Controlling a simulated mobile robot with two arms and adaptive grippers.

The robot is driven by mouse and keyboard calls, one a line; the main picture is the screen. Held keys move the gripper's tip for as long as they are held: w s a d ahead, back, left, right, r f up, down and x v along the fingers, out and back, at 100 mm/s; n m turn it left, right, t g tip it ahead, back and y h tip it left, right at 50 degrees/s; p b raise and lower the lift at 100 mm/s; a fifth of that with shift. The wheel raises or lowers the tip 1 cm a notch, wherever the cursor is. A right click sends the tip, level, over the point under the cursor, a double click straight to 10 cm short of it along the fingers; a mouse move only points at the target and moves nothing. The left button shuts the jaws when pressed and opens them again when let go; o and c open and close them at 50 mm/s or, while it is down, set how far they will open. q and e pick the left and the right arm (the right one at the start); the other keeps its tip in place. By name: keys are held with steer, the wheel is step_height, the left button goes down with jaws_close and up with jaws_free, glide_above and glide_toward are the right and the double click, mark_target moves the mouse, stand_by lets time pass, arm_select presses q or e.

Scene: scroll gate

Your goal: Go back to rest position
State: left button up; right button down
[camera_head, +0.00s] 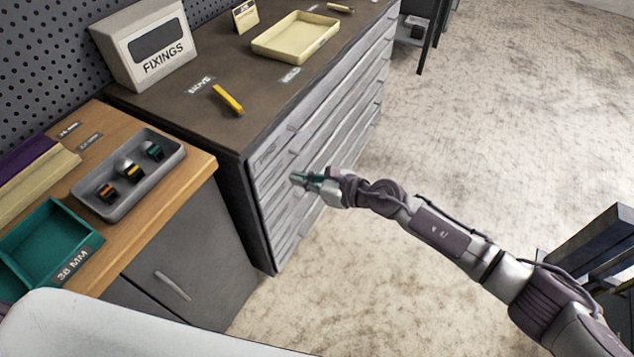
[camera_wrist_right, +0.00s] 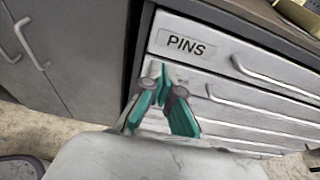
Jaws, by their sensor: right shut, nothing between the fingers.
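My right gripper (camera_head: 306,178) is shut and empty, held out in front of the grey drawer cabinet (camera_head: 262,215). In the right wrist view its teal fingers (camera_wrist_right: 165,85) come together just below the drawer labelled PINS (camera_wrist_right: 195,45), near the cabinet's left edge. I cannot tell whether the fingertips touch the drawer front. All visible drawers look closed. My right arm stretches in from the lower right in the head view. My left gripper is not in view.
A wooden worktop (camera_head: 185,183) holds a grey tray (camera_head: 88,206) with small banded parts and a teal tray (camera_head: 45,245). The cabinet top carries a FIXINGS box (camera_head: 150,45), a yellow tool (camera_head: 228,98) and a cream tray (camera_head: 292,38). Floor (camera_head: 500,130) right of the cabinet is clear.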

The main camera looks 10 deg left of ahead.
steer(key=w+d+f+m+t+h, duration=0.3)
steer(key=d+f+m+t, duration=0.3)
steer(key=d+f+m, duration=0.95)
steer(key=s+d+f+m+h, duration=0.6)
steer(key=d+f+m, duration=0.2)
steer(key=f+m, duration=0.45)
steer(key=s+d+f+m+g+h, duration=0.2)
steer(key=s+d+f+m, duration=0.3)
steer(key=s+f+m, duration=0.25)
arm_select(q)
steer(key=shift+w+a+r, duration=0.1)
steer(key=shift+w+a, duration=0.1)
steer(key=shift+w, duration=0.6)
arm_select(e)
steer(key=s+d+f+m+g+h, duration=0.1)
steer(key=s+f+m, duration=0.3)
steer(key=s, duration=0.7)
steer(key=s+d+f+m+g+h, duration=0.1)
steer(key=s+d+f+m+g, duration=0.3)
steer(key=s, duration=0.8)
steer(key=s+d+f+m+g, duration=0.2)
steer(key=s+d+f+m, duration=0.1)
steer(key=s, duration=0.8)
steer(key=shift+s+f+m+g+h, duration=0.35)
steer(key=shift+f+m, duration=0.2)
steer(key=shift+m, duration=0.2)
